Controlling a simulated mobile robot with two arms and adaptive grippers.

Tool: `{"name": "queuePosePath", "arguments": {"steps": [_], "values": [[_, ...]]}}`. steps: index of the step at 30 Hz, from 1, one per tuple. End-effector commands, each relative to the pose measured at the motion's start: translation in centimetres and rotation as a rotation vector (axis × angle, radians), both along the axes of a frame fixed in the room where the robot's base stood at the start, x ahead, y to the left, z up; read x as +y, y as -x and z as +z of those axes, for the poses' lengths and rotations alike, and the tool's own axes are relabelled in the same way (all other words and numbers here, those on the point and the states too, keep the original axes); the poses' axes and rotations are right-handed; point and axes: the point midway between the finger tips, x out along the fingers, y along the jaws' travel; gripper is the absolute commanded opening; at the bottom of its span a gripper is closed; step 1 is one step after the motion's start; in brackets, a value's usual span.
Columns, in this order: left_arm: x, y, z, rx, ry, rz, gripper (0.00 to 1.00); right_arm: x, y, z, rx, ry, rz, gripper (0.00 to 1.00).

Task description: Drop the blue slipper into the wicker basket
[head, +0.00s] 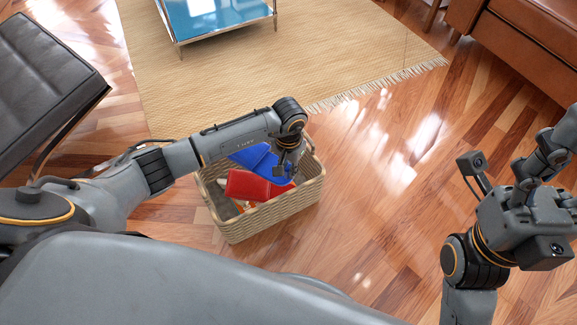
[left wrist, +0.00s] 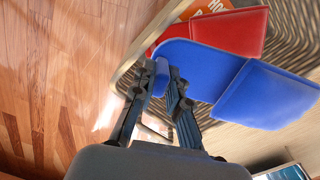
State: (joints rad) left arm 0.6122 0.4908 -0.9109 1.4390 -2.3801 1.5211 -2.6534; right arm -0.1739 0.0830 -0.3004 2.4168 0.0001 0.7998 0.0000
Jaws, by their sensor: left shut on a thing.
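The wicker basket (head: 275,218) stands on the wood floor in the middle of the head view, and its rim also shows in the left wrist view. My left gripper (head: 286,173) is over the basket's right part, pointing down. It is shut on the rounded end of the blue slipper (head: 252,156), which lies over the basket opening, its other end towards the back left. The left wrist view shows the slipper (left wrist: 265,96) between my left fingertips (left wrist: 163,75). Whether it touches the contents is unclear. My right arm is at the right edge; its fingers are not clear.
A red slipper (head: 252,186) and an orange item with lettering (left wrist: 203,8) lie in the basket. A woven rug (head: 340,55) with a blue-topped table (head: 212,12) is behind. A black seat (head: 45,85) is left, a brown leather sofa (head: 530,45) right. Floor right of the basket is clear.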

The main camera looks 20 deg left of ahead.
Motion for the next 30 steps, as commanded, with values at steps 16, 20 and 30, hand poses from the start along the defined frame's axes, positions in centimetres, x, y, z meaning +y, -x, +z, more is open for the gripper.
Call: {"name": "queuePosePath", "arguments": {"steps": [16, 20, 30], "values": [[0.0, 0.0, 0.1, 0.000, 0.000, 0.000, 0.41, 0.0, 0.0, 0.0, 0.000, 0.000, 0.000, 0.65], [0.0, 0.0, 0.3, 0.000, 0.000, 0.000, 0.41, 0.0, 0.0, 0.0, 0.002, 0.001, -0.001, 0.65], [0.1, -0.1, 6.4, -0.005, -0.001, -0.001, 0.41, 0.0, 0.0, 0.0, 0.002, 0.001, 0.000, 0.65]]}}
